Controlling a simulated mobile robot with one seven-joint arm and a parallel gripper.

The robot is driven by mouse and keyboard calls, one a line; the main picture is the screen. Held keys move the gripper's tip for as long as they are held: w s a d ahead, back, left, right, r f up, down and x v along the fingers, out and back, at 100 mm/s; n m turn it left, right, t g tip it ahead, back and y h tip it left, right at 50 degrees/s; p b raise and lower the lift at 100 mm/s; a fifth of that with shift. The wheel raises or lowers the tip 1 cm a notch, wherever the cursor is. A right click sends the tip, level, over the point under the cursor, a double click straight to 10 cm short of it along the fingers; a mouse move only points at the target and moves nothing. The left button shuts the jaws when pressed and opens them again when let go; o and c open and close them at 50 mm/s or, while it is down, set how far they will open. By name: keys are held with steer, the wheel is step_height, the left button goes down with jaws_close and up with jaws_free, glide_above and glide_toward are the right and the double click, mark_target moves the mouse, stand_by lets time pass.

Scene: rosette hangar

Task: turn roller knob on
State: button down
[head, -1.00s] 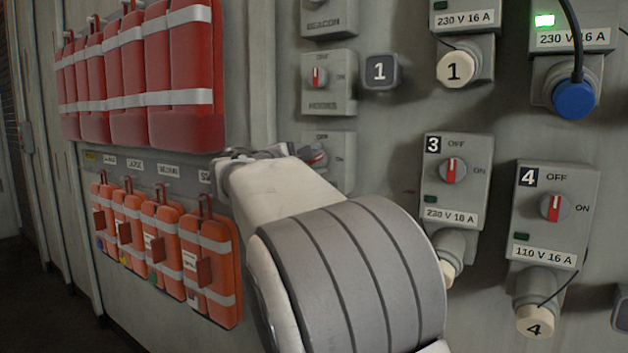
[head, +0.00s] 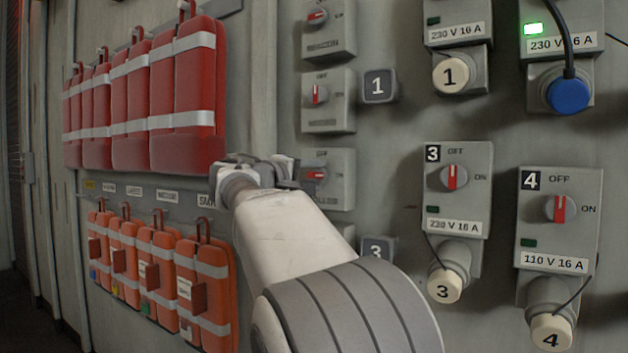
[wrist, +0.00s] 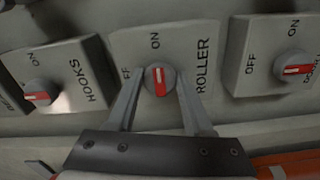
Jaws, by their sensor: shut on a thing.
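The roller knob (wrist: 158,80) is a round grey knob with a red bar, on a grey switch box (wrist: 190,50) lettered ROLLER. In the wrist view its red bar stands upright, in line with the ON mark above it. The OFF mark at the left is partly hidden by a finger. In the head view the knob (head: 315,174) has its bar lying level, towards the ON side. My gripper (wrist: 160,88) is shut on the knob, with one finger on each side. In the head view my gripper (head: 296,174) reaches the box from the left.
The hooks switch (head: 320,94) is just above, and another switch box (head: 325,25) is higher. Red bags (head: 190,95) and orange pouches (head: 205,285) hang at the left. Socket boxes (head: 455,195) and a blue plug (head: 569,95) are at the right.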

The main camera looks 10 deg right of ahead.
steer(key=shift+c, duration=1.5)
jaws_free()
steer(key=v, duration=1.7)
steer(key=shift+s+p, duration=0.2)
steer(key=shift+p, duration=0.15)
